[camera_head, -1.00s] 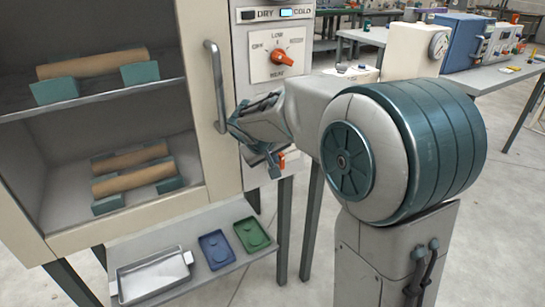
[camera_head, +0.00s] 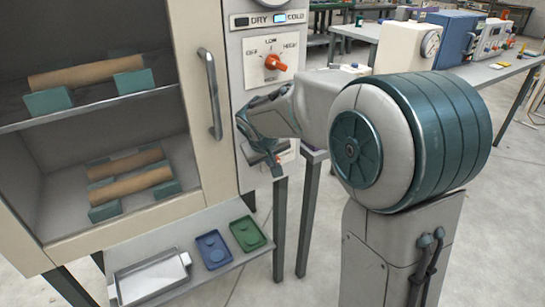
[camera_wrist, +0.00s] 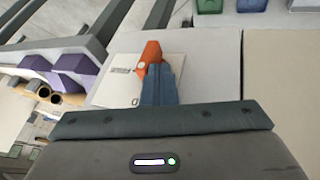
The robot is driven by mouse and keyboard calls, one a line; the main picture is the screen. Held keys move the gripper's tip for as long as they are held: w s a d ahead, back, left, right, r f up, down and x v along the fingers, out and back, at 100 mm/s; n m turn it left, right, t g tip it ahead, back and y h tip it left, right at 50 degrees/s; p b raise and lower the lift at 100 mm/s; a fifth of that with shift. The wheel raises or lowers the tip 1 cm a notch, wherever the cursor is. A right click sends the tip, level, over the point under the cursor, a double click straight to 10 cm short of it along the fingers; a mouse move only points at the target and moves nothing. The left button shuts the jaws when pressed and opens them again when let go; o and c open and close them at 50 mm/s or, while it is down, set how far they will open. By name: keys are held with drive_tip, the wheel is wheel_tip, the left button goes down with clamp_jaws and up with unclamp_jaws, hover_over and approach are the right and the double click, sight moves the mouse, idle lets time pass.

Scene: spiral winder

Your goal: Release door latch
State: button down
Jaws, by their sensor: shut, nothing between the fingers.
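The door latch shows in the wrist view as an orange lever (camera_wrist: 150,52) on a white plate with dark lettering. My gripper (camera_wrist: 158,72) is shut and empty, its blue-grey fingers right against or just in front of the lever. I cannot tell whether they touch. In the head view my gripper (camera_head: 276,167) is low on the control panel, below the orange dial and right of the door handle. It hides most of the latch there. The cabinet door (camera_head: 203,125) has a vertical grey handle (camera_head: 211,95) and looks closed.
An orange rotary dial (camera_head: 276,63) sits above my gripper on the panel. A lower shelf holds a metal tray (camera_head: 150,278), a blue tray (camera_head: 214,250) and a green tray (camera_head: 247,234). Brown tubes (camera_head: 85,74) lie inside the cabinet. A bench with instruments stands behind at right.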

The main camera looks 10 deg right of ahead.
drive_tip(key=shift+w+d+r, duration=0.3)
drive_tip(key=shift+d+r, duration=0.1)
drive_tip(key=shift+d, duration=0.35)
idle(0.5)
drive_tip(key=shift+r+p, duration=0.35)
drive_tip(key=shift+r, duration=0.45)
drive_tip(key=p+v, duration=0.2)
drive_tip(key=v, duration=1.1)
drive_tip(key=shift+s+r, duration=0.2)
drive_tip(key=shift+r, duration=0.15)
